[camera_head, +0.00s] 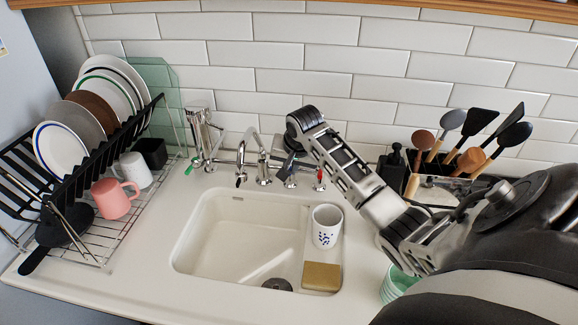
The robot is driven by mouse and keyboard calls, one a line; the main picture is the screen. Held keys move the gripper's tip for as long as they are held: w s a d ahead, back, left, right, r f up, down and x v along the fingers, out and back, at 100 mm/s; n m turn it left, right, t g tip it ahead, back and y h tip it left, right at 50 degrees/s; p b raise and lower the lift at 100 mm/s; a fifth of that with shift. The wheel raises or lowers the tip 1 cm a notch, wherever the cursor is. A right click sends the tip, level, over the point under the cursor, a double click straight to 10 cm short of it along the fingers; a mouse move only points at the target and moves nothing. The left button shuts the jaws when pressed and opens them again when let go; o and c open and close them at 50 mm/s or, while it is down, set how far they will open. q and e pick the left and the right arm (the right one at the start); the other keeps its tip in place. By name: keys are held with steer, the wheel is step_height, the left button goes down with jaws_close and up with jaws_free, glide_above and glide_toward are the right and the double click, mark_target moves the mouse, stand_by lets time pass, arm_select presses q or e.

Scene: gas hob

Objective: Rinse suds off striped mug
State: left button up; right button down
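A green-and-white striped mug (396,284) stands on the counter right of the sink, partly hidden by my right arm. I cannot make out suds on it. The sink (215,245) has a curved tap (250,146) at its back edge, with a red-marked handle (320,180) to the right of the spout. My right arm reaches in from the right across the counter. My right gripper (288,166) points down at the tap fittings right of the spout; its fingers are small and dark, and whether they touch a handle is unclear. My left gripper is out of view.
A white mug with blue spots (326,226) and a tan sponge (322,277) sit on the sink's right ledge. A dish rack (100,235) with plates, a pink mug (114,199) and a white mug (135,170) stands left. Utensils (454,121) stand at the back right.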

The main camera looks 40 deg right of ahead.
steer(key=n, duration=0.1)
steer(key=s+d+n+y, duration=0.1)
steer(key=n, duration=0.1)
steer(key=shift+d, duration=0.2)
steer(key=c, duration=1.5)
jaws_free()
steer(key=v, duration=1.6)
steer(key=shift+s+d+f, duration=0.1)
steer(key=shift+s+d, duration=0.15)
steer(key=shift+d, duration=0.1)
